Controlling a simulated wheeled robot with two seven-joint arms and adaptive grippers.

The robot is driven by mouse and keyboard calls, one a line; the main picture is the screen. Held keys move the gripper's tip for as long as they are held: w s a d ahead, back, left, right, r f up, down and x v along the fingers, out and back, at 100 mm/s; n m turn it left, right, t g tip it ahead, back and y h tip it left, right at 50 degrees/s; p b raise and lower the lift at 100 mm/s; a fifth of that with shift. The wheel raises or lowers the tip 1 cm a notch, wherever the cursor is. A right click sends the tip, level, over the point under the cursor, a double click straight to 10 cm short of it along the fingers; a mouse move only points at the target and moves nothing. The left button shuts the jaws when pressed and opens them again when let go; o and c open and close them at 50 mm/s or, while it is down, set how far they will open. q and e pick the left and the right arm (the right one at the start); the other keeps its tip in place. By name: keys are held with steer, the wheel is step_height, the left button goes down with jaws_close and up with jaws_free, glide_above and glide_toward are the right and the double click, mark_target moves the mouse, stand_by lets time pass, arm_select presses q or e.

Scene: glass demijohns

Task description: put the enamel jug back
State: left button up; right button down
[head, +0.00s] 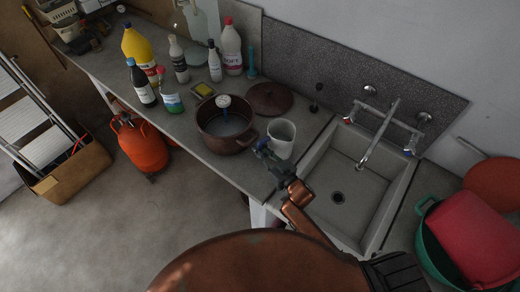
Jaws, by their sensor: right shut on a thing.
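The pale enamel jug (283,135) is upright at the counter's front, between the brown pot and the sink. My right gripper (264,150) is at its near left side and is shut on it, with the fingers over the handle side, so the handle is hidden. I cannot tell whether the jug's base touches the counter. My left gripper is not in view.
A brown pot (226,144) with a thermometer-like float stands close left of the jug, its lid (270,99) behind. The sink (345,195) with its tap (378,135) lies right. Several bottles crowd the counter's left. Green and red tubs (475,235) stand far right.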

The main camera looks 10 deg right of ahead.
steer(key=shift+r, duration=0.1)
steer(key=c, duration=2.3)
jaws_free()
steer(key=shift+f, duration=0.25)
steer(key=o, duration=0.4)
steer(key=shift+s+r, duration=0.15)
steer(key=b+v, duration=0.1)
steer(key=v, duration=1)
steer(key=shift+s+d, duration=0.25)
steer(key=shift+s, duration=0.1)
